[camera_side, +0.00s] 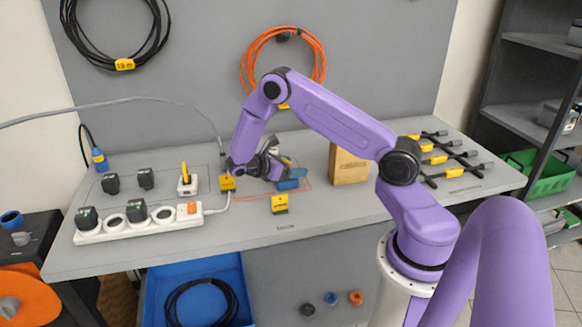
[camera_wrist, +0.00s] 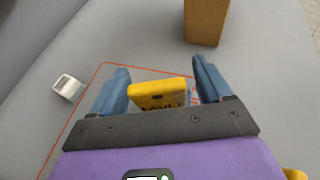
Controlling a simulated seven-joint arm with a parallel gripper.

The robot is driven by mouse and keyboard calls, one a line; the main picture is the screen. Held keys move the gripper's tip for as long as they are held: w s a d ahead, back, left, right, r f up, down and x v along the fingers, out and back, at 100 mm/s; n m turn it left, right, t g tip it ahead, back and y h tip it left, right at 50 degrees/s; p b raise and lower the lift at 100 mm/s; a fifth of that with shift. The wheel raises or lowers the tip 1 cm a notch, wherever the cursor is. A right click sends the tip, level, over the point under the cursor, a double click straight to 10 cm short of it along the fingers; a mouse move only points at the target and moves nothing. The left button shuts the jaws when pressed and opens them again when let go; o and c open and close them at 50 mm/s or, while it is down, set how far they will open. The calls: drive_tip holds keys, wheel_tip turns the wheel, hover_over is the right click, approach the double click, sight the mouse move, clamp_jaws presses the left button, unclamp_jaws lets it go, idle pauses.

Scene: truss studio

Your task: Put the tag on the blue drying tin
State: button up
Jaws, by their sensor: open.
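My gripper (camera_side: 288,178) is low over the bench, inside an orange outline. In the wrist view its two blue fingers (camera_wrist: 162,80) are open. A yellow block-like tag with dark lettering (camera_wrist: 158,95) sits between them, close to the left finger; I cannot tell whether they touch. Another yellow tag with a black part (camera_side: 279,204) stands on the bench in front of my gripper in the side view. I cannot make out the blue drying tin for certain; a sliver of blue beside the tag in the wrist view is too small to tell.
A wooden block (camera_side: 348,166) stands right of my gripper. A small white device (camera_wrist: 67,88) lies beyond the left finger. The front bench edge is clear.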

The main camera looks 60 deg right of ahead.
drive_tip(key=shift+r, duration=0.2)
drive_tip(key=w+a+r+t+y, duration=0.1)
drive_tip(key=a+r, duration=0.3)
drive_tip(key=a, duration=0.4)
drive_tip(key=w+a+r+t+y, duration=0.1)
drive_tip(key=a+r, duration=0.3)
drive_tip(key=a, duration=0.4)
drive_tip(key=s+a+r+t+y, duration=0.1)
drive_tip(key=s+a+r+y, duration=0.1)
drive_tip(key=s, duration=0.7)
drive_tip(key=s+a+r+t+y, duration=0.1)
drive_tip(key=s+a+r+y, duration=0.1)
drive_tip(key=s+a+y, duration=0.3)
drive_tip(key=s+a+r+m+t+y, duration=0.1)
drive_tip(key=s+a, duration=0.4)
drive_tip(key=s, duration=0.8)
drive_tip(key=r+y, duration=0.1)
drive_tip(key=y, duration=0.1)
drive_tip(key=shift+s+r+y, duration=0.15)
drive_tip(key=shift+s+y, duration=0.05)
drive_tip(key=shift+y, duration=0.2)
